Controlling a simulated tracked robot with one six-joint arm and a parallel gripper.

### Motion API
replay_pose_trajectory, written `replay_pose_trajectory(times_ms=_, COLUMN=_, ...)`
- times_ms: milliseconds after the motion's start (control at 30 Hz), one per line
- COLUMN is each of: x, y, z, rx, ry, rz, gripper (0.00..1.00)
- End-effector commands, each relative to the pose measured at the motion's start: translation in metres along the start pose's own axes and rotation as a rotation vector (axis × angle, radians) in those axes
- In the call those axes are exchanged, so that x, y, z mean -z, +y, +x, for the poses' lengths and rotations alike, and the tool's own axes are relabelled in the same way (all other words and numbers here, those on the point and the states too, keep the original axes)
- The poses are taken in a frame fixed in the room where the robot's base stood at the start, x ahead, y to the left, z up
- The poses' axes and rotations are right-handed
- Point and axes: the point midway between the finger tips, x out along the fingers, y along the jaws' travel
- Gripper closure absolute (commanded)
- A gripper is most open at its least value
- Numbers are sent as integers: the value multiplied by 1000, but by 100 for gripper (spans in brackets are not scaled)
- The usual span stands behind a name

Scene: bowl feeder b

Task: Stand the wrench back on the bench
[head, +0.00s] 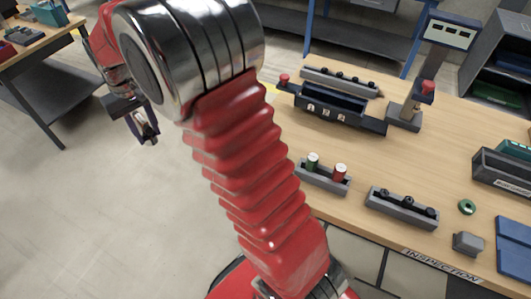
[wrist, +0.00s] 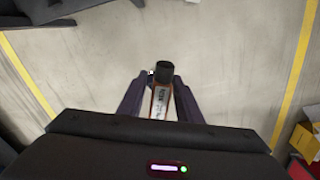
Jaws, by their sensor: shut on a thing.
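My gripper (wrist: 162,82) is shut on a slim tool, which I take to be the wrench (wrist: 158,104). In the wrist view the tool has an orange and white body with dark lettering and a round black end. It lies between the two dark fingers, and its lower part is hidden by the gripper body. In the head view my gripper (head: 145,124) hangs over the open floor at left, well apart from the benches; the tool is small and unclear there. The wooden bench (head: 440,140) stands at right.
The bench bears a grey holder with a green and a red cylinder (head: 340,172), a rack with black knobs (head: 403,208), a green ring (head: 466,207), a dark fixture (head: 330,106) and a display post (head: 450,35). Another bench (head: 35,45) stands at upper left. Floor between is clear.

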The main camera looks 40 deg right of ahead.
Motion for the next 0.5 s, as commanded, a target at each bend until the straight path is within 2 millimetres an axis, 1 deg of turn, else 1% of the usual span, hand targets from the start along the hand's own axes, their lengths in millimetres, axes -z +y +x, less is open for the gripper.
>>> replay_pose_trajectory(times_ms=33, x=0, y=-4, z=0, rx=0, ry=1, rz=-7, gripper=100)
replay_pose_trajectory(times_ms=133, x=0, y=-6, z=-1, rx=0, ry=1, rz=-9, gripper=100)
replay_pose_trajectory(times_ms=267, x=-5, y=4, z=-4, rx=0, ry=2, rz=24, gripper=100)
replay_pose_trajectory(times_ms=367, x=-14, y=22, z=-9, rx=0, ry=2, rz=90, gripper=100)
replay_pose_trajectory(times_ms=467, x=-29, y=49, z=-15, rx=0, ry=3, rz=189, gripper=100)
replay_pose_trajectory(times_ms=500, x=-36, y=61, z=-18, rx=0, ry=2, rz=236, gripper=100)
